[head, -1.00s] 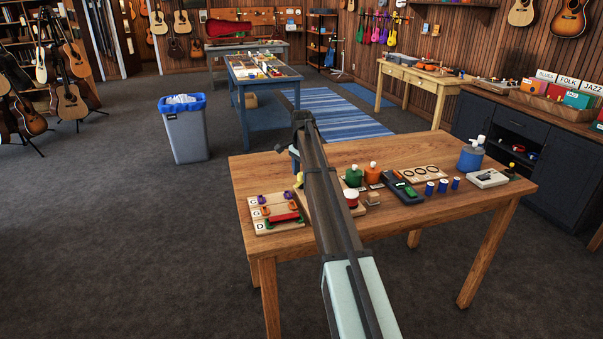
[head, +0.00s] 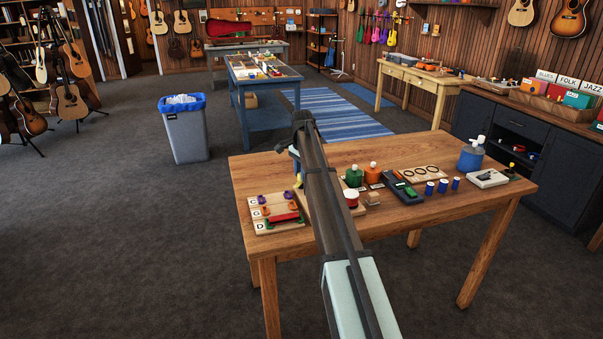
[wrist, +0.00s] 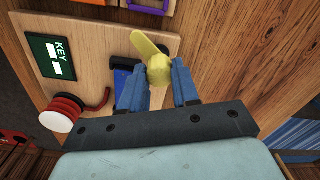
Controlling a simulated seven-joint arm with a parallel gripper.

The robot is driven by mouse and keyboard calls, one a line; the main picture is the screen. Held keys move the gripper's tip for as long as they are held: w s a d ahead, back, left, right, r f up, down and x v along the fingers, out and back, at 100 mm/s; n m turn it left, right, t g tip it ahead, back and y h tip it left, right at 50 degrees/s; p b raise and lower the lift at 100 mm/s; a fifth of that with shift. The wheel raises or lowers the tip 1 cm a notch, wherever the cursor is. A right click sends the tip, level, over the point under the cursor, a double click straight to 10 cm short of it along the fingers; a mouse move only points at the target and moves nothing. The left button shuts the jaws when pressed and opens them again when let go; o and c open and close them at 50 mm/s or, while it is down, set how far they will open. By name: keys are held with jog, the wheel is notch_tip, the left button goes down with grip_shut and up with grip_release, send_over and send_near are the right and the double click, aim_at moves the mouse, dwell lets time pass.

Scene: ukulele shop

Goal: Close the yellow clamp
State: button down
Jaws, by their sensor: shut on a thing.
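The yellow clamp (wrist: 158,66) shows in the wrist view as a flat yellow lever with a rounded knob, above a light wooden board (wrist: 105,35). My gripper (wrist: 160,80), with blue fingers, is shut on the clamp's knob, one finger at each side. The lever sticks out beyond the fingertips, up and left. A blue part (wrist: 123,88) stands on the board just left of the left finger. The clamp's lower part is hidden by the gripper. In the head view only a bit of yellow shows beside my arm, which hides the rest.
On the board are a dark green KEY plate (wrist: 55,58) and a red spool (wrist: 62,112) with a red hook. In the head view, a lettered board with coloured pieces (head: 261,211) lies left, bottles, a dark device (head: 401,189) and blue cylinders right. The table's front is clear.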

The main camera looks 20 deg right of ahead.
jog(key=n, duration=0.3)
jog(key=shift+n, duration=0.4)
jog(key=n, duration=0.4)
jog(key=shift+n, duration=0.3)
jog(key=n, duration=0.3)
jog(key=shift+n, duration=2.2)
jog(key=c, duration=0.8)
grip_release()
